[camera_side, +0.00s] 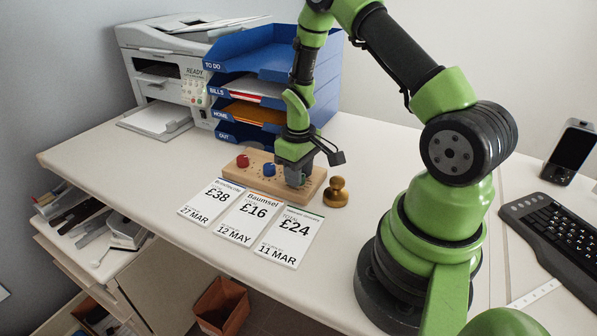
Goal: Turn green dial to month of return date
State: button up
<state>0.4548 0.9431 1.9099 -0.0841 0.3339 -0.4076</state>
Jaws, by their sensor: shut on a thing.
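A wooden dial board (257,172) lies on the desk, with a red dial (242,161) at its left and a blue dial (269,170) near its middle. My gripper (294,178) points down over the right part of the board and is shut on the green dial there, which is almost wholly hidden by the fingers. Three white cards lie in front of the board: a £38 card (208,207) reading 27 MAR, a £16 card (247,222) reading 12 MAY, and a £24 card (285,244) reading 11 MAR. Their smaller print is too small to read surely.
A brass stamp-like object (336,193) stands close to the right of the board. A blue tray stack (270,55) and a white printer (150,62) stand behind. A keyboard (556,235) and a phone (571,152) are at far right. The desk's left part is clear.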

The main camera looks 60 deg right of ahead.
jog(key=o, duration=0.9)
jog(key=shift+o, duration=0.2)
jog(key=shift+r, duration=0.1)
notch_tip(320, 180, up, 9)
jog(key=shift+f, duration=0.1)
jog(key=shift+r, duration=0.5)
jog(key=s+a+r+m+t, duration=0.1)
jog(key=a+r+t, duration=0.1)
jog(key=a+r, duration=0.3)
jog(key=s+a+r+t, duration=0.1)
jog(key=s+a+r, duration=0.15)
jog(key=r, duration=0.55)
jog(key=s+a+r+m+t+y, duration=0.1)
jog(key=s+a+r+t, duration=0.3)
jog(key=s+a, duration=0.4)
jog(key=shift+s+a+r+m+y, duration=0.3)
jog(key=shift+s+r+y, duration=0.2)
jog(key=shift+s+r, duration=0.2)
